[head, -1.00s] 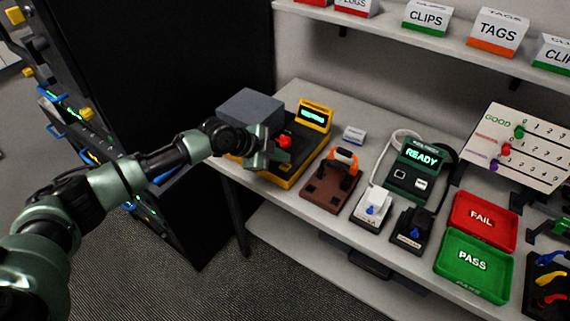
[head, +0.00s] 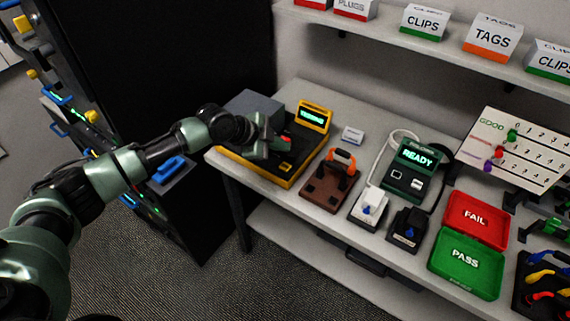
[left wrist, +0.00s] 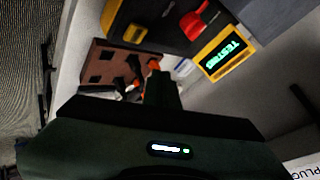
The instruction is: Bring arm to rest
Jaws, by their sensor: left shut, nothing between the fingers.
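My left arm comes in from the left in the head view, and its gripper (head: 268,143) is over the yellow and black tester (head: 291,180) at the left end of the bench. The gripper is shut and empty. The tester has a red part (head: 287,140) close beside the fingers and a lit screen, which reads "TESTING" in the left wrist view (left wrist: 226,60). The gripper hides part of the tester. My right gripper is in neither view.
A brown block with an orange-handled tool (head: 331,184) stands right of the tester. Further right are white and black holders, a READY device (head: 412,170), a red FAIL tray (head: 502,222) and a green PASS tray (head: 440,273). A dark cabinet (head: 150,90) stands left of the bench.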

